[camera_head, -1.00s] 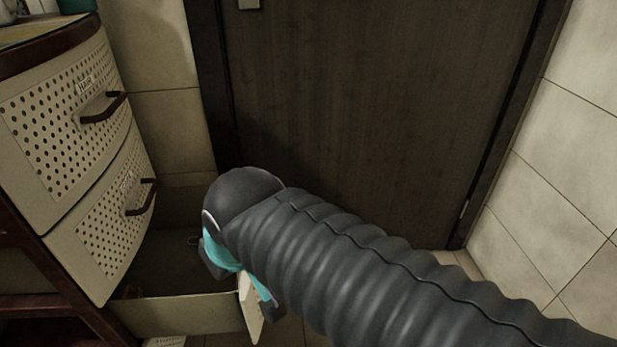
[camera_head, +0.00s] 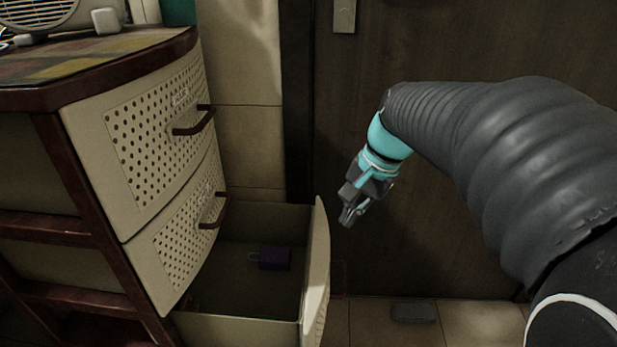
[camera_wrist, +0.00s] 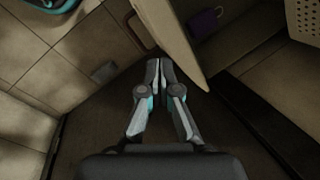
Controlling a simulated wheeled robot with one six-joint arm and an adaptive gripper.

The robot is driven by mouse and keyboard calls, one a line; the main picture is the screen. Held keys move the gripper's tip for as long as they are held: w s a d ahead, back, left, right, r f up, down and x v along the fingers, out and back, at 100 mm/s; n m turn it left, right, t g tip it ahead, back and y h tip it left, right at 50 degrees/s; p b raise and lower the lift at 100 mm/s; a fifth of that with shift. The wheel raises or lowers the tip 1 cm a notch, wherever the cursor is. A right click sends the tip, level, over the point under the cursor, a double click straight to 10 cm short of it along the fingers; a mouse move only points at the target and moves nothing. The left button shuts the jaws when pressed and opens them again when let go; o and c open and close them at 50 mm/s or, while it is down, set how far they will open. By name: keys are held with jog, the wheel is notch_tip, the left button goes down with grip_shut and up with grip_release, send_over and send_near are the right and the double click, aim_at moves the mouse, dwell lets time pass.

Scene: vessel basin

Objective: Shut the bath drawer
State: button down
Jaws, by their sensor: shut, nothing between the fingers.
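The lowest drawer (camera_head: 318,268) of the cabinet stands pulled far out to the right in the head view; its label is not readable, so I cannot confirm it is the bath drawer. A purple padlock-like item (camera_head: 274,258) lies inside it. My gripper (camera_head: 348,218) is shut and empty, pointing down, just right of and apart from the drawer's outer front face. In the wrist view, my gripper's fingertips (camera_wrist: 158,66) lie near the drawer front (camera_wrist: 172,38), with the dark handle (camera_wrist: 138,32) on its outer side.
Two upper drawers, the top one (camera_head: 150,150) and the middle one (camera_head: 185,240), are shut, with dark handles protruding. A dark door (camera_head: 440,240) stands behind my arm. A small grey block (camera_head: 413,312) lies on the tiled floor (camera_head: 470,325), which is otherwise clear right of the drawer.

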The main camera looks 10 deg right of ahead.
jog(key=w+d+f+m+y, duration=0.3)
jog(key=w+d+m, duration=0.2)
jog(key=w+d, duration=0.2)
jog(key=w+d+f+m+y, duration=0.3)
jog(key=w+d+m, duration=0.2)
jog(key=w+d, duration=0.2)
jog(key=a+f+b, duration=0.2)
jog(key=a+f, duration=0.4)
jog(key=a, duration=0.5)
jog(key=shift+w+f+g, duration=0.25)
jog(key=shift+w+g, duration=0.15)
jog(key=shift+w, duration=0.05)
jog(key=shift+a, duration=0.15)
